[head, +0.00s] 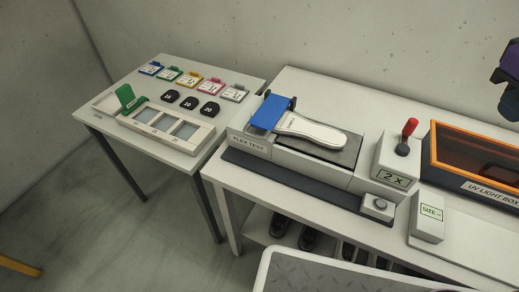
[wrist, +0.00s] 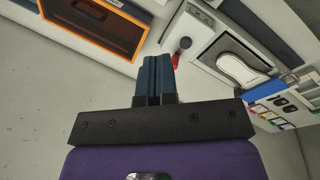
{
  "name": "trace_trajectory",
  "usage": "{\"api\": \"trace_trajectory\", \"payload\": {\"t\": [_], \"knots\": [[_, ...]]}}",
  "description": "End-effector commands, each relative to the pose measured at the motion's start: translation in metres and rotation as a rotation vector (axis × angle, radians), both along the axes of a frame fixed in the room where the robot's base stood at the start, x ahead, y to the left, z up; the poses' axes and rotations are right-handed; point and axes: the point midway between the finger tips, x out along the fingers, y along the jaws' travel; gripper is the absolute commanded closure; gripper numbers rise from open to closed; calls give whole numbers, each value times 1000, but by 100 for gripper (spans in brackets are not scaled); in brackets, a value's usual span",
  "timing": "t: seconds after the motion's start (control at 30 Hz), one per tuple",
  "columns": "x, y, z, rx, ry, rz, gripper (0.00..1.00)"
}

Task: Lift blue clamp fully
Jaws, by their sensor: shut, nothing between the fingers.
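The blue clamp (head: 269,112) is a flat blue plate on dark brackets at the left end of the flex test unit (head: 249,143). It sits tilted over the end of a white shoe sole (head: 310,130); I cannot tell whether it touches the sole. In the wrist view, a blue patch that looks like the clamp (wrist: 268,89) shows at the right, beside the sole (wrist: 242,69). My gripper (wrist: 153,60) is shut and empty, well away from the clamp. In the head view only a purple part of my arm shows at the upper right edge.
Right of the flex unit stand a box with a red-knobbed lever (head: 409,132), a size box (head: 429,222) and an orange-framed UV light box (head: 479,160). A left side table (head: 110,83) holds coloured cards, black tags and a compartment tray (head: 170,128). Shoes lie below.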

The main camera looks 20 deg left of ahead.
Motion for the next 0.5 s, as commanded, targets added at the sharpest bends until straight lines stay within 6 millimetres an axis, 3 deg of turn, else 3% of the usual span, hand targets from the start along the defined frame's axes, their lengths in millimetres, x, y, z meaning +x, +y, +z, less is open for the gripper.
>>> {"api": "trace_trajectory", "payload": {"t": [0.5], "knots": [[42,44,-45,-284,198,271,100]]}}
